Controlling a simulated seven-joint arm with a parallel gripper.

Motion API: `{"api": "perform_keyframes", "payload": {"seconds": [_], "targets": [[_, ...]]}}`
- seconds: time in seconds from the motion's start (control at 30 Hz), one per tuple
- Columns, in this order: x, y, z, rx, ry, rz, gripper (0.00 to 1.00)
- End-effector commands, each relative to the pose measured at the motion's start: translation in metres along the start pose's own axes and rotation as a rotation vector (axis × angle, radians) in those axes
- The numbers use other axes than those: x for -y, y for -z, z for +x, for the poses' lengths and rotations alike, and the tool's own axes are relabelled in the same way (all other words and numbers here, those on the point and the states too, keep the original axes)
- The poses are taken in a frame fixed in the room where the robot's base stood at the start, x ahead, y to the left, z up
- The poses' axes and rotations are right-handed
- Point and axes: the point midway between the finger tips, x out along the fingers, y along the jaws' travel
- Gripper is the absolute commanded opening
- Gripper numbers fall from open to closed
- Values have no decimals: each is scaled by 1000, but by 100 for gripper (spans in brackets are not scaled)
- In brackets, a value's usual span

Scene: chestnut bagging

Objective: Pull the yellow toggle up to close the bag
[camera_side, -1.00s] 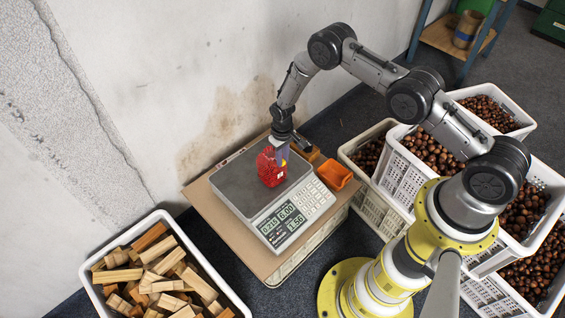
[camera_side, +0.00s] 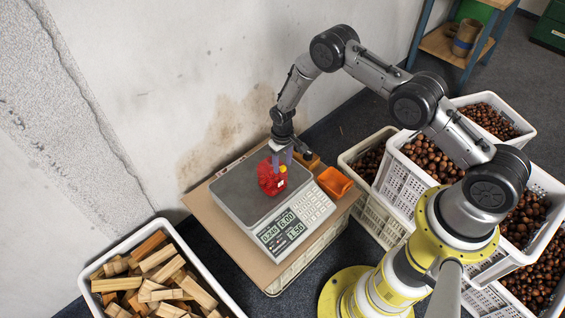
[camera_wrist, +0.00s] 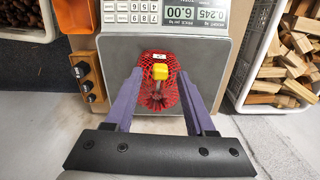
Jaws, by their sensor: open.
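The red mesh bag (camera_wrist: 158,98) stands on the scale's metal plate. It also shows in the side view (camera_side: 271,178), below my gripper. The yellow toggle (camera_wrist: 160,71) sits at the middle of the bag in the wrist view, with a small white tag above it. My gripper (camera_wrist: 160,76) is open, with one purple finger on each side of the toggle and bag. A gap shows between the fingers and the toggle. In the side view my gripper (camera_side: 283,156) is at the top of the bag and partly hides it.
The scale (camera_side: 290,220) stands on a cardboard-topped crate and reads 0.245. An orange scoop (camera_side: 334,182) and a wooden block with black knobs (camera_wrist: 88,78) are beside it. Chestnut crates (camera_side: 420,158) stand right, and a bin of wood pieces (camera_side: 205,255) stands front left.

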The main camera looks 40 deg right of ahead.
Motion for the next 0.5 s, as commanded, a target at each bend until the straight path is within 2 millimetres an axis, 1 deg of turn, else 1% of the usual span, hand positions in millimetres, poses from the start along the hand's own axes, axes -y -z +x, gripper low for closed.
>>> {"api": "perform_keyframes", "payload": {"seconds": [0.17,0.27,0.5], "targets": [[0,1,-18,-2,0,0,55],[0,1,-37,-4,0,0,55],[0,1,-90,-4,0,0,55]]}}
